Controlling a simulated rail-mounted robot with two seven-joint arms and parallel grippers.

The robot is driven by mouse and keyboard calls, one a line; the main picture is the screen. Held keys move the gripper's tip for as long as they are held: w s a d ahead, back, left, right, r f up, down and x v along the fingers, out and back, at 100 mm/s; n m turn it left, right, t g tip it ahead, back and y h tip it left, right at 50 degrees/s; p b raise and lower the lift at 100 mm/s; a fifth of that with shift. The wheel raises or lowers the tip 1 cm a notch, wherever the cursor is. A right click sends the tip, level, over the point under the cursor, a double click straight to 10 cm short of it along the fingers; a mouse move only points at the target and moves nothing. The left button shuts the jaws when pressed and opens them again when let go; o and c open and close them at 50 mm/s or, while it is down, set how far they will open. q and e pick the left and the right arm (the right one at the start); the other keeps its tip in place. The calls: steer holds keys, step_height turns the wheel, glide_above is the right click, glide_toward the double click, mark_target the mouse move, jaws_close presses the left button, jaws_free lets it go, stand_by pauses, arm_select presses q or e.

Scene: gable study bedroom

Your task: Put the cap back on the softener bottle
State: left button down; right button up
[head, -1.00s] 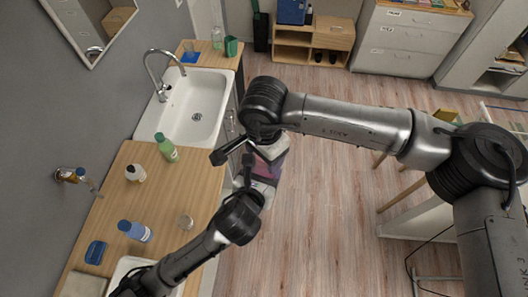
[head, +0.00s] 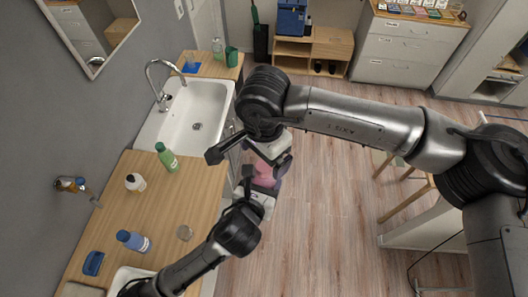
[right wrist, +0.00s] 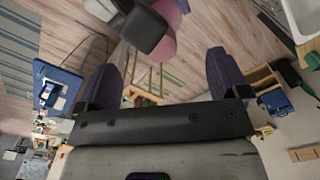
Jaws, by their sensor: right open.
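A pink thing, which looks like the softener bottle (head: 264,173), is between my two grippers above the floor, right of the counter. Most of it is hidden by the grippers. My left gripper (head: 257,188) is closed on it, and nothing else visibly supports it. In the right wrist view the pink body (right wrist: 165,40) shows behind a dark part of the left gripper. My right gripper (head: 274,157) is close by, its purple fingers (right wrist: 165,80) spread with nothing between them. I cannot make out a cap for certain; a small round thing (head: 184,232) lies on the counter.
The wooden counter (head: 140,213) on the left holds a green bottle (head: 166,157), a white bottle (head: 135,182), a blue bottle (head: 133,241) and a blue item (head: 93,263). A white sink (head: 190,115) lies beyond.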

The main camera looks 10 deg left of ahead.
steer(key=shift+r, duration=0.1)
step_height(320, 180, up, 12)
stand_by(0.7)
stand_by(0.6)
